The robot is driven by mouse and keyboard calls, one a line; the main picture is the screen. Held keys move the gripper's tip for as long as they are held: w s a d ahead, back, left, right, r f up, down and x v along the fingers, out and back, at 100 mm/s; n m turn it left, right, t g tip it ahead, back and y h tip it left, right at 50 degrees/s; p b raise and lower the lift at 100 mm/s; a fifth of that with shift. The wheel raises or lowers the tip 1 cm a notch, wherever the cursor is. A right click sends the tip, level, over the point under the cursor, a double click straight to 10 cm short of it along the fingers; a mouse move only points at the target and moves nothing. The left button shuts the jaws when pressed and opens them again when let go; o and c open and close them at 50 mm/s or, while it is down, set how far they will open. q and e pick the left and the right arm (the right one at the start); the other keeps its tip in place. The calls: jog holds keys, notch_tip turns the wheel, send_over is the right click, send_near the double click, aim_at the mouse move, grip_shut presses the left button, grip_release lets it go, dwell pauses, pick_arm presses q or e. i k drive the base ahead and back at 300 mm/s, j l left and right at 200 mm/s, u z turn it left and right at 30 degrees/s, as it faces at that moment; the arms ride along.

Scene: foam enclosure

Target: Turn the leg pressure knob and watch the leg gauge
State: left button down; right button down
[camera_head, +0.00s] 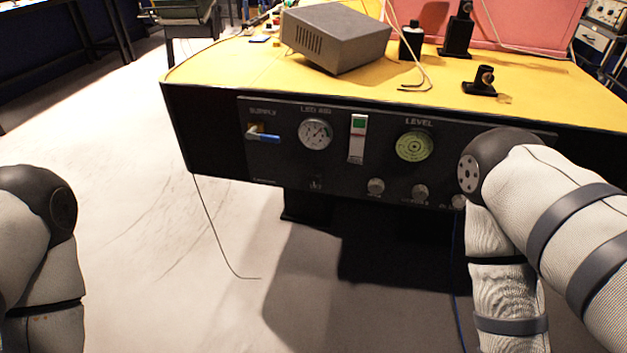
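A black control panel (270,168) runs along the front of the yellow-topped table. A round white gauge (316,134) sits under a label that seems to read LEG AIR; its reading is too small to make out. Small grey knobs line the panel's lower edge: one knob (376,186), a second knob (420,192), and a third knob (459,201) partly covered by my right arm. Their labels are too blurred to tell which is the leg pressure knob. Only the bent parts of my arms show, at the left and right edges; neither gripper is in view.
A blue-handled supply valve (263,137), a switch (357,138) and a green level dial (415,146) share the panel. A grey box (335,37) and black fixtures (457,32) stand on the yellow tabletop (230,68). A thin cable hangs at left. Floor left of the table is clear.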

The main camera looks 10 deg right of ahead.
aim_at(315, 178)
jog(key=i+l, duration=0.1)
jog(key=l, duration=0.3)
jog(key=i+l, duration=0.1)
jog(key=l, duration=0.35)
jog(key=i+l, duration=0.1)
jog(key=l, duration=0.3)
